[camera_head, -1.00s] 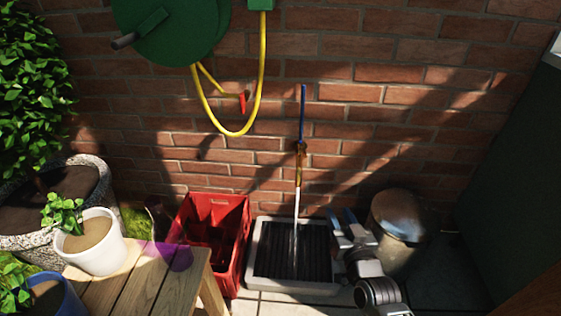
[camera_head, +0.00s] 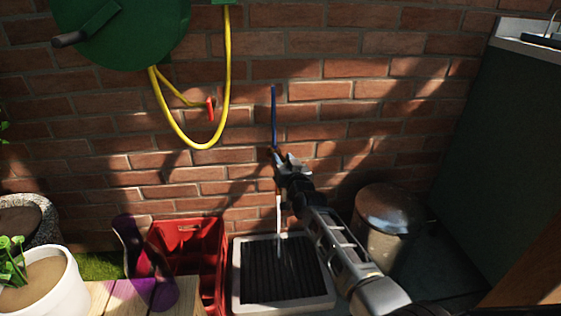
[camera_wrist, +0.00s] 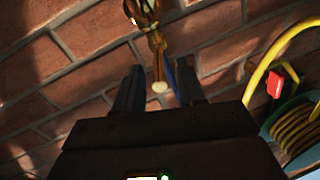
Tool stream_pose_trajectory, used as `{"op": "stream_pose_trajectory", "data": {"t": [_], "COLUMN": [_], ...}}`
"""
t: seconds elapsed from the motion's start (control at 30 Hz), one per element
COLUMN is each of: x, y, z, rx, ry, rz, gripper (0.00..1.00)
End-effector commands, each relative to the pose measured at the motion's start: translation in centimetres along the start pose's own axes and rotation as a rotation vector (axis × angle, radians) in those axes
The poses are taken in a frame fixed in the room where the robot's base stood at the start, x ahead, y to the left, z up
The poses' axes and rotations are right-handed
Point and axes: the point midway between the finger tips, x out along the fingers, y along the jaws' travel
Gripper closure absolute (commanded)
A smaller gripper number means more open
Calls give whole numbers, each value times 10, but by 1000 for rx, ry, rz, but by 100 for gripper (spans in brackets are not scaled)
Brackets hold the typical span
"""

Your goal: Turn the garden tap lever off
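The brass garden tap (camera_wrist: 146,18) is on the brick wall, at the top of the wrist view. A slim blue upright bar (camera_head: 274,112) rises above the tap's place in the head view; I cannot tell whether it is the lever or a pipe. A bit of blue (camera_wrist: 172,77) shows between my fingers in the wrist view. My gripper (camera_head: 280,158) is at the bar's lower end and hides the tap in the head view. Its fingers (camera_wrist: 160,92) are apart, with no visible grip. A pale water stream (camera_head: 279,220) runs down below it.
A dark drain grate in a pale frame (camera_head: 237,275) lies below the tap. A red crate (camera_head: 215,262) stands left of it, a lidded metal bin (camera_head: 388,213) right. A yellow hose (camera_head: 229,85) loops on the wall at left. A wooden bench (camera_head: 122,296) holds a white pot (camera_head: 60,295).

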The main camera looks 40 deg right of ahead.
Motion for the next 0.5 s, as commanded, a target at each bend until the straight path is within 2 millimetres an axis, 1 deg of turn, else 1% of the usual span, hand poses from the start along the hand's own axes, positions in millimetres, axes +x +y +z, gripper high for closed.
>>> {"op": "stream_pose_trajectory", "data": {"t": [0.03,0.2,0.5], "x": [7,19,21], "y": [1,0,0], "z": [2,1,0], "rx": [0,0,0], "ry": [1,0,0], "rz": [0,0,0], "gripper": [61,61,61]}}
